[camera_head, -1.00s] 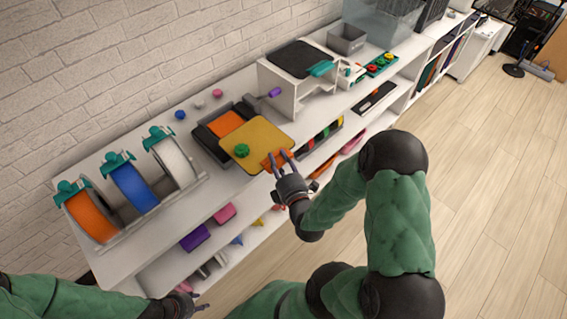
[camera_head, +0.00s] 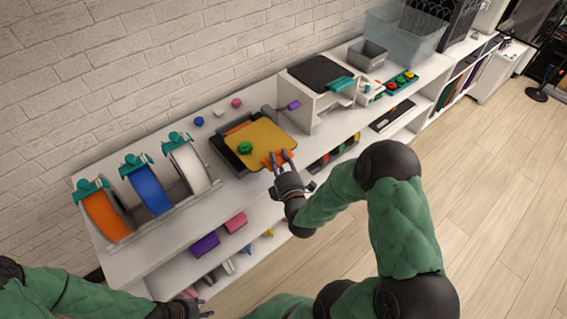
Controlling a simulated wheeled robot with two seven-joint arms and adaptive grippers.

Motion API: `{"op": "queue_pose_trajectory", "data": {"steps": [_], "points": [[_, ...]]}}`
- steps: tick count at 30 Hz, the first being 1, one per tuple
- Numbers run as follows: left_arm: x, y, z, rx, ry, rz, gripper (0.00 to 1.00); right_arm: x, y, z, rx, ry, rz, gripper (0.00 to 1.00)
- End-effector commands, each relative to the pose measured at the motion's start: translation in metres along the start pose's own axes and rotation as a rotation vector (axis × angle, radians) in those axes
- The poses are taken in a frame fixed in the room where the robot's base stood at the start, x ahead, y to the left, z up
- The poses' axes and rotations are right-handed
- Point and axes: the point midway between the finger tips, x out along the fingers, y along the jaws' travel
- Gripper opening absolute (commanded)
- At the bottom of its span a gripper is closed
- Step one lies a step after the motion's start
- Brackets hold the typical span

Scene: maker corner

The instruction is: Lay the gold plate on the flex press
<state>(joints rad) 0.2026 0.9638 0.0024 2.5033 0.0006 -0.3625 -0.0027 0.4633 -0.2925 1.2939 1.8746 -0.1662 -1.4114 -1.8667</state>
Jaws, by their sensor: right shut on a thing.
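The gold plate (camera_head: 264,138) is a flat yellow sheet with a green piece (camera_head: 244,147) on it and an orange tab at its near edge. My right gripper (camera_head: 279,157) is shut on that tab. The plate lies over most of a dark tray-like base (camera_head: 226,158) with an orange pad and a purple-ended lever (camera_head: 290,105), which looks like the flex press. I cannot tell whether the plate touches it. The plate hides most of the pad. My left gripper (camera_head: 204,309) is low at the bottom edge, small and partly cut off; its fingers are unclear.
Orange, blue and white spools (camera_head: 152,190) stand on the left of the white shelf top. A white box with a dark top (camera_head: 322,72) stands right of the press. Small coloured pieces (camera_head: 219,113) lie behind it. Lower shelves hold coloured parts.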

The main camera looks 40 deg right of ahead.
Motion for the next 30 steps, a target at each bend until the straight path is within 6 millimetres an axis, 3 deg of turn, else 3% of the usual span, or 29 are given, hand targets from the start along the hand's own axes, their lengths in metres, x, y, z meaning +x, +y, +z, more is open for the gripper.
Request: {"op": "queue_pose_trajectory", "data": {"steps": [26, 30], "points": [[0.005, -0.002, 0.0, 0.0, 0.0, 0.0, 0.4, 0.056, 0.001, -0.024, 0.0, 0.002, 0.002, 0.0], [0.015, -0.005, -0.001, 0.0, 0.0, 0.0, 0.4, 0.057, -0.011, -0.024, 0.0, 0.0, 0.001, 0.0]]}}
